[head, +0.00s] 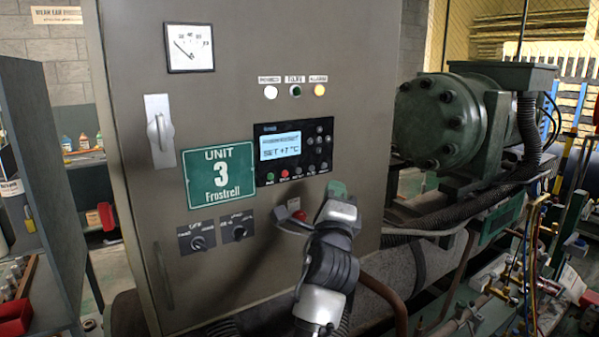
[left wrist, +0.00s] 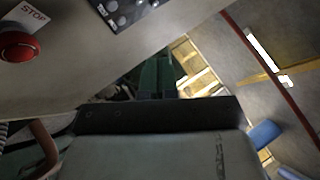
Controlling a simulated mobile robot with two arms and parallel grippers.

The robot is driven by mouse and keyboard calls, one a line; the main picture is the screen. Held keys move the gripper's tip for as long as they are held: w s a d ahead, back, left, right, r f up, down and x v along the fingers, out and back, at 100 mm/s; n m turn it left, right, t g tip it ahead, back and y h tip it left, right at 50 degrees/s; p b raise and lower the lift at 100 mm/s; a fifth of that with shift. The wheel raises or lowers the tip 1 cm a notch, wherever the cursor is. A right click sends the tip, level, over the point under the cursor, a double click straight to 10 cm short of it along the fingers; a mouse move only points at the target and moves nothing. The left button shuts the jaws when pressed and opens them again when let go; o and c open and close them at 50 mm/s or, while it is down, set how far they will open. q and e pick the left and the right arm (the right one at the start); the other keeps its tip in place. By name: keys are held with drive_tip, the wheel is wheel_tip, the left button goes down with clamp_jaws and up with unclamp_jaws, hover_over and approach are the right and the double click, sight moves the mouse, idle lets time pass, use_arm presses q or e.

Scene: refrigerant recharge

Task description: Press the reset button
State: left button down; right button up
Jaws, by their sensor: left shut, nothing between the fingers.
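The grey cabinet (head: 230,100) carries a black controller panel (head: 318,162) with a lit display (head: 280,145) reading "SET +7 °C". A row of small buttons (head: 284,174), one green and one red, lies under the display. Their labels are too small to read, so I cannot tell which is reset. The panel's corner shows in the left wrist view (left wrist: 125,10). My left gripper (head: 338,198) is shut and empty, below and right of the panel. Whether it touches the cabinet I cannot tell. My right gripper is not in view.
A red STOP button (head: 299,215) is just left of my left gripper; it also shows in the left wrist view (left wrist: 20,47). Two rotary switches (head: 217,233) sit farther left. A green compressor (head: 445,120) and pipes stand at the right. A shelf (head: 45,170) stands at the left.

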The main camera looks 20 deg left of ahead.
use_arm(q)
drive_tip(key=shift+w+a, duration=0.9)
drive_tip(key=shift+a, duration=0.25)
drive_tip(key=shift+w+a, duration=0.9)
drive_tip(key=shift+a, duration=0.3)
drive_tip(key=shift+w+a, duration=0.9)
drive_tip(key=shift+a, duration=0.25)
drive_tip(key=shift+w+a, duration=0.25)
drive_tip(key=shift+a, duration=0.1)
drive_tip(key=shift+w+a, duration=0.15)
drive_tip(key=shift+a, duration=0.1)
drive_tip(key=shift+d, duration=0.1)
idle(0.3)
drive_tip(key=shift+s+d, duration=0.45)
drive_tip(key=shift+d, duration=0.1)
drive_tip(key=s+d, duration=0.1)
drive_tip(key=d, duration=0.1)
drive_tip(key=s+d, duration=0.2)
idle(0.4)
